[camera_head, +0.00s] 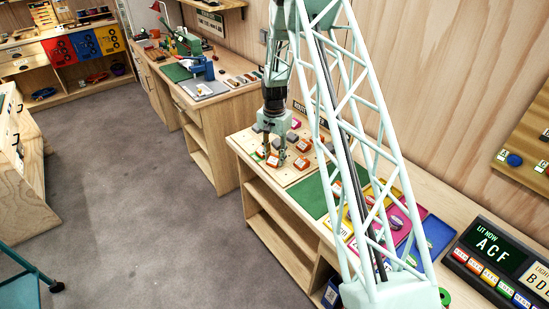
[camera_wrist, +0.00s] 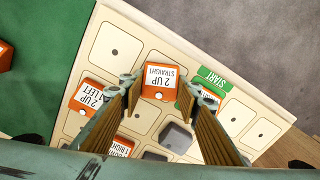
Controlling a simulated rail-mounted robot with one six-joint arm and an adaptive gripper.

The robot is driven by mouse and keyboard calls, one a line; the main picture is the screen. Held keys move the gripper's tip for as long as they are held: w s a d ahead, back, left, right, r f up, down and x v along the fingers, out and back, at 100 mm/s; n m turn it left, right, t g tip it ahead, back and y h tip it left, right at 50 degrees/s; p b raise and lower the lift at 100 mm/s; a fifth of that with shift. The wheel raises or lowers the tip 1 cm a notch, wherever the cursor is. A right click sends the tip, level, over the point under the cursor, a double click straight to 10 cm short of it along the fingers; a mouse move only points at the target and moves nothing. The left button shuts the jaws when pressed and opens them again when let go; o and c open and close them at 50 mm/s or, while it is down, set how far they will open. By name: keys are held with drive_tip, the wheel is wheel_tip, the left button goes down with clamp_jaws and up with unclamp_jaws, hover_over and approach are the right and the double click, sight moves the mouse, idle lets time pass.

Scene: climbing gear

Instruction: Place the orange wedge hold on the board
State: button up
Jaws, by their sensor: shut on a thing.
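The board (camera_head: 250,143) is a pale wooden panel on the bench in the head view; outlined squares with dark dots show on it in the wrist view (camera_wrist: 125,27). My gripper (camera_head: 274,152) points down over it. Its two fingers (camera_wrist: 158,92) are shut on an orange hold (camera_wrist: 158,80) labelled 2 UP STRAIGHT. The hold's lower sides and any gap to the board cannot be made out. Another orange hold (camera_wrist: 92,94), labelled 2 UP LEFT, is beside the left finger. One more orange piece (camera_wrist: 209,94) is partly hidden behind the right finger.
Grey holds (camera_wrist: 177,137) and an orange hold with a RIGHT label (camera_wrist: 122,147) sit close by. A green START label (camera_wrist: 213,78) is on the board. A green mat (camera_head: 312,194) adjoins it, with coloured trays (camera_head: 437,234) beyond. Several squares are empty.

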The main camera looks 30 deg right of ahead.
sight(274, 157)
drive_tip(key=shift+f, duration=0.1)
drive_tip(key=o, duration=0.8)
drive_tip(key=shift+o, duration=0.2)
wheel_tip(274, 157, up, 12)
idle(0.8)
drive_tip(key=shift+r, duration=0.25)
idle(0.3)
